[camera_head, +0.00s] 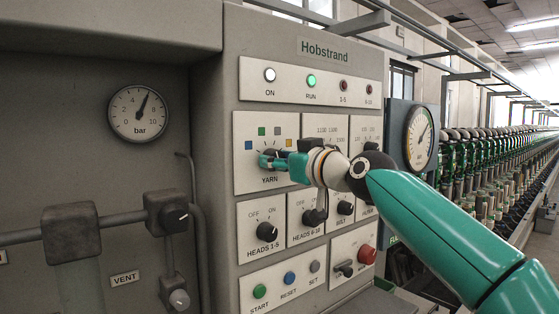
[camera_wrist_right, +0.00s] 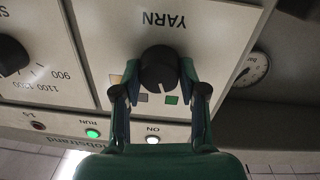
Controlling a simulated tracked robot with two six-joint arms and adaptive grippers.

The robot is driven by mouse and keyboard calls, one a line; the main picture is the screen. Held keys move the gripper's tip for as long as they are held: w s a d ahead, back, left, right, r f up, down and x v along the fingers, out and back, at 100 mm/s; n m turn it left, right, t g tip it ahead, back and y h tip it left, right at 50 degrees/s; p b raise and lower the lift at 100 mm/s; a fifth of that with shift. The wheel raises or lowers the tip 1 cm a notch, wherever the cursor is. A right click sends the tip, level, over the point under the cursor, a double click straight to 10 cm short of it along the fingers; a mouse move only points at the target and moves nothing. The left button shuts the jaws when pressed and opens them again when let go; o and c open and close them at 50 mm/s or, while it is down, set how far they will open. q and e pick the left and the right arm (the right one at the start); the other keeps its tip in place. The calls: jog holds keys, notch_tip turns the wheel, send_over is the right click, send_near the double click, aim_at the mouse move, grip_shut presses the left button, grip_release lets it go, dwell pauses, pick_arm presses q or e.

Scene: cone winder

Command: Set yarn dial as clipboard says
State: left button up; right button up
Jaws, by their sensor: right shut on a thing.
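The yarn dial (camera_head: 270,153) is a black knob above the word YARN on the upper left plate of the Hobstrand panel. Blue, green, grey and tan squares ring it. My right gripper (camera_head: 273,161) reaches in from the right and is shut on the dial. In the right wrist view the dial (camera_wrist_right: 158,68) appears upside down between the two fingers of the gripper (camera_wrist_right: 160,74). No clipboard shows. My left gripper is not in view.
Lamps (camera_head: 311,81) ON and RUN are lit above. The HEADS 1-5 knob (camera_head: 267,232), other knobs, and the green START button (camera_head: 260,291) sit below. A red button (camera_head: 367,254) is at lower right. A bar gauge (camera_head: 139,114) hangs left.

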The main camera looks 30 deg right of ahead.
jog(key=shift+m, duration=0.3)
jog(key=shift+d+r+m+p, duration=0.1)
jog(key=shift+m+p, duration=1.25)
jog(key=shift+m, duration=2.25)
jog(key=o, duration=1.1)
jog(key=shift+o, duration=0.2)
jog(key=s, duration=1.2)
jog(key=shift+d, duration=0.25)
